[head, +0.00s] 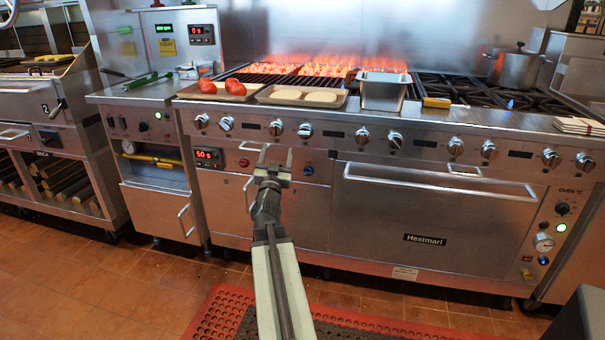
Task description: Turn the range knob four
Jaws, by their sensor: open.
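A row of silver range knobs runs along the front panel of the range (430,150) in the head view. Counting from the left, the fourth knob (305,130) sits right of the third knob (276,128); the fifth (362,136) is farther right. No number is readable on the knobs. My gripper (277,151) is open with nothing between its fingers. In the picture it appears just below the third and fourth knobs, its right finger a little left of and below the fourth. The gap in depth to the panel is hard to tell.
Above the knobs, trays (302,97) with food and a steel pan (383,92) rest along the range's front edge. Flames glow on the grill behind. An oven handle (438,180) juts out at right. A red mat (222,315) lies on the floor.

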